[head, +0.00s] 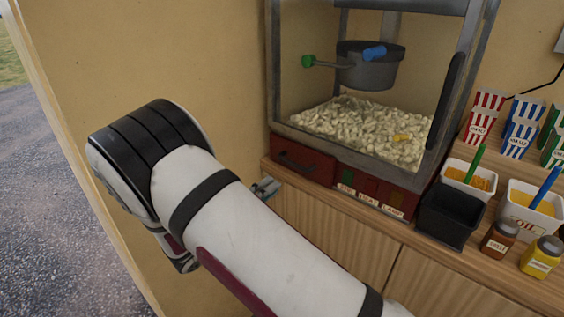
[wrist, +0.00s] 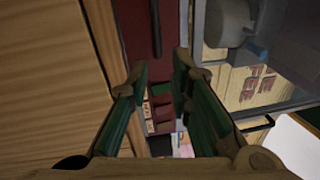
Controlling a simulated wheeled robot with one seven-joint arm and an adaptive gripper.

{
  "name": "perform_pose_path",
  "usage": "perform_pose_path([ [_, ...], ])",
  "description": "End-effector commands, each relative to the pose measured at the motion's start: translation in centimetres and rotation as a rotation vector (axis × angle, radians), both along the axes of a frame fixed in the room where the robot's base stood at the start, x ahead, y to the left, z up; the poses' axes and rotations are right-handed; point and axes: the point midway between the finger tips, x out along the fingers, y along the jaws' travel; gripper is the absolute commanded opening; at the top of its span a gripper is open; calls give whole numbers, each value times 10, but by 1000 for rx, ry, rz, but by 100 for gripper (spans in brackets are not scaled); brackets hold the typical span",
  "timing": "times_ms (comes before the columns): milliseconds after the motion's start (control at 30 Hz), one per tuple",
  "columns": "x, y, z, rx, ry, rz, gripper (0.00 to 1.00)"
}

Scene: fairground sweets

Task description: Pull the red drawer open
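The red drawer (head: 312,170) is in the base of the popcorn machine, at its lower left, and looks shut. Its dark bar handle (head: 297,162) runs across the front. In the wrist view the red drawer front (wrist: 133,35) lies beyond the fingertips, with the dark handle (wrist: 155,28) upright in the picture. My gripper (wrist: 161,66) is open, with green-padded fingers apart and nothing between them. The handle is ahead of the fingers and not clearly touched. In the head view my gripper (head: 266,188) shows just below and left of the drawer, mostly hidden by my arm.
The popcorn machine (head: 440,160) stands on a wooden counter (head: 335,197). Labelled switches (head: 370,195) sit right of the drawer. A black bin (head: 450,215), tubs and jars stand farther right. A tan wall (head: 210,60) is at left.

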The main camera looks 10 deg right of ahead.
Motion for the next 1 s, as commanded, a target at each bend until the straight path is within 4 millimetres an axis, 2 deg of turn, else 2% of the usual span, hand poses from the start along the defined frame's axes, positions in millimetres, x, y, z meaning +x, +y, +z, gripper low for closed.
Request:
perform_pose_path([
  [133,6,16,-13,-86,47,49,20],
  [267,10,12,-12,-99,54,55,20],
  [367,17,2,-10,-97,53,53,20],
  [800,65,-65,6,-93,51,51,20],
  [1000,80,-85,10,-93,52,54,20],
])
